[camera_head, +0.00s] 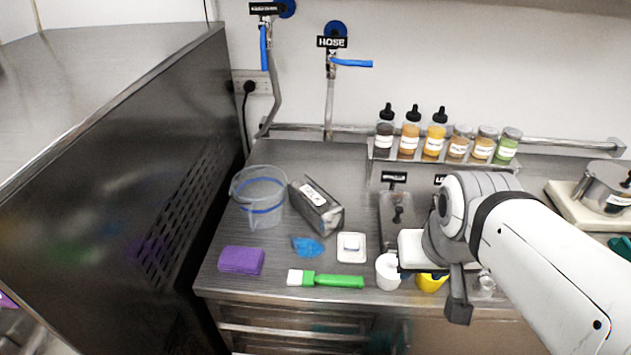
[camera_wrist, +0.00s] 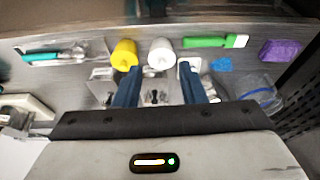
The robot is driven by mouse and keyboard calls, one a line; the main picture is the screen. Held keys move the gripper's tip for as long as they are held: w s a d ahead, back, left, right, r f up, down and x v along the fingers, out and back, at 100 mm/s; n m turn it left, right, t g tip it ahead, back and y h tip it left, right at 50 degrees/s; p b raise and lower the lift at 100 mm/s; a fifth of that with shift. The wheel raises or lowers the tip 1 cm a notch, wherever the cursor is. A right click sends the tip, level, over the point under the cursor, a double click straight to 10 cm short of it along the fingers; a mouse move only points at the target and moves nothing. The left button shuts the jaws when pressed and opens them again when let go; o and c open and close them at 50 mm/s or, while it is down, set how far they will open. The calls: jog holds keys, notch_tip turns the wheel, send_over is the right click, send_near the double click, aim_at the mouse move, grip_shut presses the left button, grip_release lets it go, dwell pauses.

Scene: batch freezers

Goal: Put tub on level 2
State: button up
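A white tub (camera_head: 388,272) stands near the front edge of the steel counter. A yellow tub (camera_head: 430,284) stands just right of it, partly hidden by my arm. The wrist view shows the white tub (camera_wrist: 161,54) upright beyond the gap between my fingers, and the yellow tub (camera_wrist: 125,53) by the tip of the left finger. My gripper (camera_wrist: 158,68) is open, with nothing between its two dark blue fingers. In the head view my gripper is over the counter's front, with one dark finger hanging down. I cannot tell which shelf is level 2.
A clear bucket (camera_head: 260,196), a dark labelled box (camera_head: 316,206), a purple sponge (camera_head: 241,260), a green brush (camera_head: 335,281) and a small white square dish (camera_head: 351,247) lie left. Several bottles stand on a rear rack (camera_head: 378,153). A large steel machine (camera_head: 130,180) walls off the left.

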jog(key=shift+o, duration=0.7)
jog(key=shift+w, duration=0.25)
jog(key=o, duration=0.6)
jog(key=w+t, duration=0.1)
jog(key=w, duration=0.3)
jog(key=w+d+f+t+h, duration=0.1)
jog(key=w, duration=0.3)
jog(key=w+d+n+t, duration=0.1)
jog(key=w, duration=0.4)
jog(key=shift+f+b, duration=0.4)
jog(key=shift+o, duration=1)
jog(key=w+a+f+n+t, duration=0.2)
jog(key=w, duration=0.7)
jog(key=shift+f+t+y, duration=0.15)
jog(key=shift+t+y, duration=0.15)
jog(key=n+y+b, duration=0.1)
jog(key=n+y, duration=0.4)
jog(key=y, duration=0.4)
send_near(314, 193)
jog(key=shift+f+t, duration=0.3)
jog(key=shift+f, duration=0.05)
jog(key=shift+n, duration=0.3)
jog(key=shift+p+x, duration=0.75)
jog(key=shift+x, duration=3.15)
